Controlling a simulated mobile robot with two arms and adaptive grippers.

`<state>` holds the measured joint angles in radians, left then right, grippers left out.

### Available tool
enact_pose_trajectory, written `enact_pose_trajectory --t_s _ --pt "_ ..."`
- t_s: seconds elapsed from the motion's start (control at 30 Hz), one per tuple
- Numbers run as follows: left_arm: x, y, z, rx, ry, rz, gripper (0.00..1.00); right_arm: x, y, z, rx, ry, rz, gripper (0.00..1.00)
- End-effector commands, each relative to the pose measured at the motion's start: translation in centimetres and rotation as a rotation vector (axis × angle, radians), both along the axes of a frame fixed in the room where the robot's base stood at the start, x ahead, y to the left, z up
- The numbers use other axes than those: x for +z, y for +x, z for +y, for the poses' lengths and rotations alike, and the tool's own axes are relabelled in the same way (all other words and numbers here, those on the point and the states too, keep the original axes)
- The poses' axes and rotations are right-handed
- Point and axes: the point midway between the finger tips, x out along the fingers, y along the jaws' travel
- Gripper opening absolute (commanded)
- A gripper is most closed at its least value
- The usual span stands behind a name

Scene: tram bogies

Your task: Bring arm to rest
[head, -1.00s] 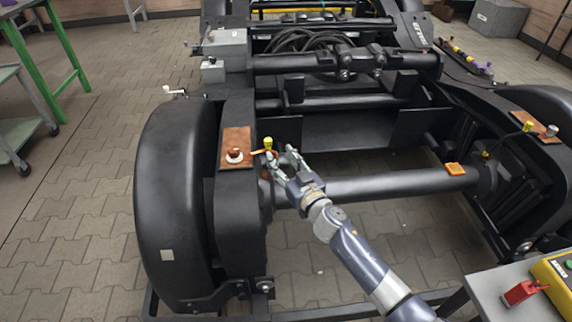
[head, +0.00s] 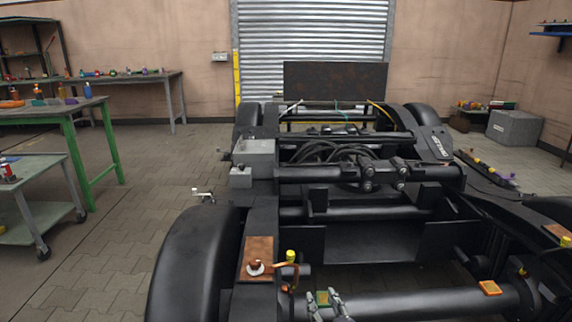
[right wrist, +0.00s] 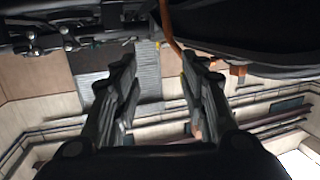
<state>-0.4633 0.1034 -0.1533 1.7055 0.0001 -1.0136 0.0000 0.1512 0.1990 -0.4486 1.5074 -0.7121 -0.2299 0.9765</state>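My right gripper (head: 324,297) shows at the bottom edge of the head view, beside the left side frame of the black bogie (head: 362,242). It is close to the bogie's cross tube and to the right of and below a yellow-capped fitting (head: 291,256). In the right wrist view its two fingers (right wrist: 158,68) stand apart with nothing between them. Most of my right arm is below the head view. My left gripper is in neither view.
A rust-coloured plate (head: 257,258) with a white-and-red knob lies on the left side frame. An orange block (head: 490,288) sits on the cross tube. A green-legged table (head: 62,108) and a grey trolley (head: 35,168) stand left. Paved floor between them and the bogie is clear.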

Motion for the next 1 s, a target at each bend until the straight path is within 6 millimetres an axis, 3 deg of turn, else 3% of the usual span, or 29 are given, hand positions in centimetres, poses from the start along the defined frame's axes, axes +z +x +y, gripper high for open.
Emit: enact_pose_trajectory --t_s 0.03,0.2,0.4,0.6,0.77,1.0 --pt "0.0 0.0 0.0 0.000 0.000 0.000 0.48 -3.1 -1.8 -1.5 -0.053 -0.016 0.079 0.40" --pt "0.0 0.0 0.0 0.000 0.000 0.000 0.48 -12.7 -9.3 -6.3 -0.188 -0.108 0.377 0.40" --pt "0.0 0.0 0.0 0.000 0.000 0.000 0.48 -21.4 -20.5 -9.2 -0.210 -0.205 0.736 0.40" --pt "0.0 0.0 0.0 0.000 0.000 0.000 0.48 -25.9 -30.4 -9.9 -0.142 -0.256 1.007 0.40" --pt "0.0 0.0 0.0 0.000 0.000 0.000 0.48 -27.8 -37.5 -9.8 -0.059 -0.271 1.182 0.40" --pt "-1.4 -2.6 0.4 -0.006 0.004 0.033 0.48 -29.2 -40.0 -10.1 -0.047 -0.284 1.213 0.40"
